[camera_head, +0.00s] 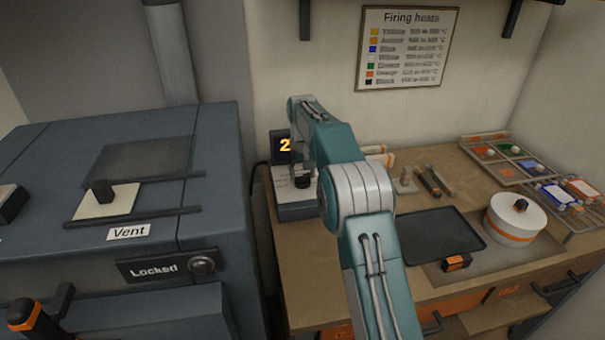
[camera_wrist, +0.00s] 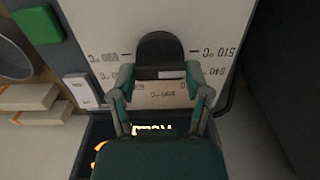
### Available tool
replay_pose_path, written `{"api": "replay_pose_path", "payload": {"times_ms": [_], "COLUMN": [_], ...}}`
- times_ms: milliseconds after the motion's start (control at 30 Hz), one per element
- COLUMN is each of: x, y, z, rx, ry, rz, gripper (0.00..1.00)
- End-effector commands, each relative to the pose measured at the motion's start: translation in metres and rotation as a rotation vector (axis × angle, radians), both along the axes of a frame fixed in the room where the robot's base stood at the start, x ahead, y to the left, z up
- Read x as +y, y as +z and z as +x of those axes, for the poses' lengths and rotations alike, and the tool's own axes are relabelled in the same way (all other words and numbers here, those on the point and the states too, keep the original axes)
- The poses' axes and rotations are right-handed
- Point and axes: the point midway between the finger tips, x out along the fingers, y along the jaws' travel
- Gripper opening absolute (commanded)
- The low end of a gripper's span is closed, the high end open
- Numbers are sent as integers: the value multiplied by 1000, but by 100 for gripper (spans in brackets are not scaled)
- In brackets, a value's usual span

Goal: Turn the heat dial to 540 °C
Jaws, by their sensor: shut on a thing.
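The heat dial is a dark knob (camera_wrist: 160,50) on a pale scale plate (camera_wrist: 100,30) in the wrist view. Printed temperatures ring it upside down; 510 °C and 540 read on the right side. A small white mark shows on the knob's near side, between the fingers; I cannot tell which value it points to. My gripper (camera_wrist: 162,76) is shut on the dial, one finger on each side. In the head view my gripper (camera_head: 302,168) reaches down onto the control box (camera_head: 297,212), and my arm covers part of it. The orange display (camera_head: 284,145) shows a 2; further digits are hidden.
Beside the dial are a green button (camera_wrist: 37,25) and a white switch (camera_wrist: 80,90). The kiln (camera_head: 60,245), labelled Locked, stands left. A dark tray (camera_head: 432,235), a white round pot (camera_head: 515,220) and a paint rack (camera_head: 500,150) are right. A Firing heats chart (camera_head: 408,48) hangs behind.

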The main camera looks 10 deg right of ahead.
Motion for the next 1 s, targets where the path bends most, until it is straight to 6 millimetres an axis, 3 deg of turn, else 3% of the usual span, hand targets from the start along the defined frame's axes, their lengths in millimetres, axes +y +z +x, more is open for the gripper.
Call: {"api": "replay_pose_path", "payload": {"times_ms": [1000], "x": [1], "y": [-7], "z": [-1], "rx": [13], "ry": [-495], "rz": [-1], "gripper": [15]}}
